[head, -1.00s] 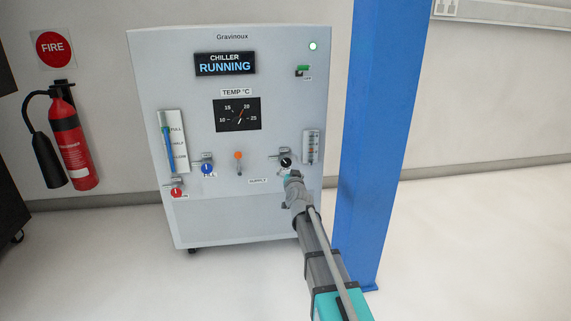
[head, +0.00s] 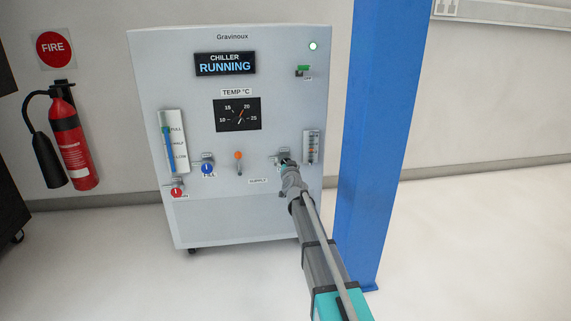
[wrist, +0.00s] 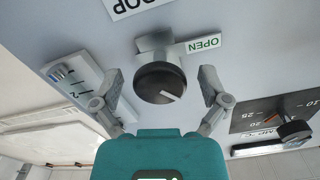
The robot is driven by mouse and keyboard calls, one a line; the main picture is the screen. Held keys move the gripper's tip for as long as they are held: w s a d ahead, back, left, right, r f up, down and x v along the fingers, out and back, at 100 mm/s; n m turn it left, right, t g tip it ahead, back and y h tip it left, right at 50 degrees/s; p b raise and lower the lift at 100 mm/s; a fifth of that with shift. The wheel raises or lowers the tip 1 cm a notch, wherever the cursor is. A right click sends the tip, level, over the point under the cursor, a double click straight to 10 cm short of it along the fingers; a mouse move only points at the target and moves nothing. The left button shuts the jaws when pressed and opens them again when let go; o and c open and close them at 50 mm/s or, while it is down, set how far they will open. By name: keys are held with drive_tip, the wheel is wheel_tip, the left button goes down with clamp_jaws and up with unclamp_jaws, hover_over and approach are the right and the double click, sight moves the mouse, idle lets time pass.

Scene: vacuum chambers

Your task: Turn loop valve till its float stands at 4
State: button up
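The loop valve's round black knob (wrist: 160,84), with a white line on its face, fills the middle of the wrist view, which is upside down. My gripper (wrist: 161,76) is open, one finger on each side of the knob, with gaps showing between fingers and knob. In the head view my gripper (head: 289,172) is at the panel's lower right and hides most of the knob. The flow gauge (head: 311,147) is just right of the valve. It also shows in the wrist view (wrist: 78,82), but its float height cannot be read surely.
The chiller panel (head: 230,215) also carries a blue fill knob (head: 208,169), a red knob (head: 177,192), an orange-tipped lever (head: 239,157) and a green switch (head: 304,70). A blue column (head: 380,140) stands close to the right of my arm. Open floor lies in front.

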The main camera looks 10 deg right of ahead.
drive_tip(key=c, duration=1)
drive_tip(key=shift+n, duration=0.3)
drive_tip(key=o, duration=1.1)
drive_tip(key=shift+o, duration=0.2)
drive_tip(key=s, duration=1.2)
